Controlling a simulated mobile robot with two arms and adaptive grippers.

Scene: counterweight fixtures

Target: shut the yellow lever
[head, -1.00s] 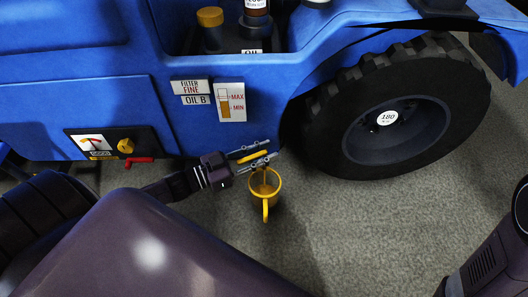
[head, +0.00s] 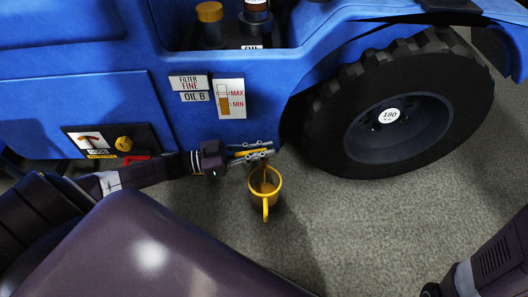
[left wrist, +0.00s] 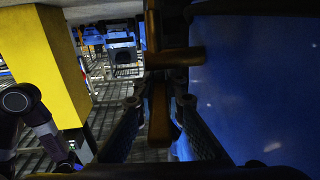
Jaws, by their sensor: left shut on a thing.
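The yellow lever (head: 250,152) sits low at the truck's lower edge, left of the wheel. My left gripper (head: 252,153) is shut on it, with a grey finger along each side. In the left wrist view the lever (left wrist: 160,115) shows dark orange between the fingers, below an orange crosspiece (left wrist: 175,58). A yellow jug (head: 266,197) stands right below the fingers, its handle toward me. A thin brown streak runs down into the jug from near the fingertips. The lever's mount is mostly hidden by the fingers. My right gripper does not show.
A blue truck body (head: 80,105) with a large black wheel (head: 400,110) fills the upper part. A panel with a yellow knob (head: 123,143) and a red lever (head: 137,160) is left. Grey floor lies clear at right.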

